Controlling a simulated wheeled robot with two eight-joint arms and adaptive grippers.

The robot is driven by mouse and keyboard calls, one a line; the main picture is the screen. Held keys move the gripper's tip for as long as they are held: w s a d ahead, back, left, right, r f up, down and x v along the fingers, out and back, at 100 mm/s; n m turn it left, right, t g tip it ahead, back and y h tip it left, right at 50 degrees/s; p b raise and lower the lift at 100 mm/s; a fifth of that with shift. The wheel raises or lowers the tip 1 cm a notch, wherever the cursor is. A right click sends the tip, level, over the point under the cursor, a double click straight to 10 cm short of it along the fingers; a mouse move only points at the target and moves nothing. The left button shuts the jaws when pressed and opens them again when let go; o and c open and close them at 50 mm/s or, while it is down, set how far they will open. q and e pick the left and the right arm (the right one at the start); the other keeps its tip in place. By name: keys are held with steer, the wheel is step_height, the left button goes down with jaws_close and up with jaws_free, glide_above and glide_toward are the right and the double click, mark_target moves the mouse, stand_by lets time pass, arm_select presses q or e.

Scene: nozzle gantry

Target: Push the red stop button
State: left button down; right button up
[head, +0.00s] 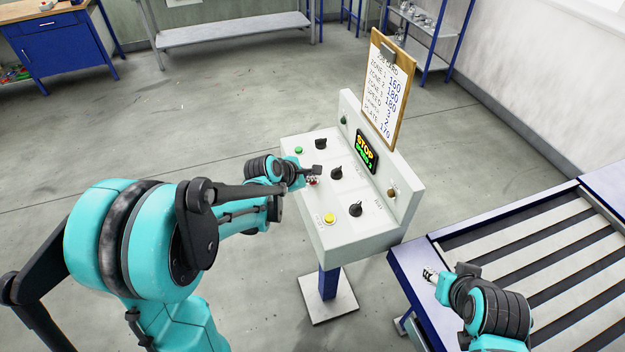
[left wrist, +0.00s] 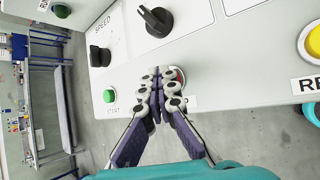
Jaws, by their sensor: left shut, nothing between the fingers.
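The red stop button (head: 313,182) is on the sloped face of a pale control box (head: 345,238). In the head view only a bit of red shows beside my left fingertips. In the left wrist view the red button (left wrist: 180,74) is mostly hidden behind the fingers. My left gripper (head: 311,178) is shut and empty, its tips at the button; in the left wrist view the closed fingertips (left wrist: 160,74) overlap the button's left side. I cannot tell whether they touch it. My right gripper (head: 430,275) is over the conveyor's near left corner, away from the box.
Black knobs (head: 336,173), a green button (head: 298,150) and a yellow button (head: 329,218) share the panel. A display (head: 367,151) reads STOP. A clipboard (head: 388,90) stands above the box. Open floor lies behind.

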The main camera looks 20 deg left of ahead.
arm_select(q)
steer(key=shift+r, duration=0.15)
steer(key=shift+r+p, duration=0.65)
steer(key=shift+r, duration=0.1)
steer(key=shift+r+p, duration=1.95)
steer(key=shift+r, duration=0.6)
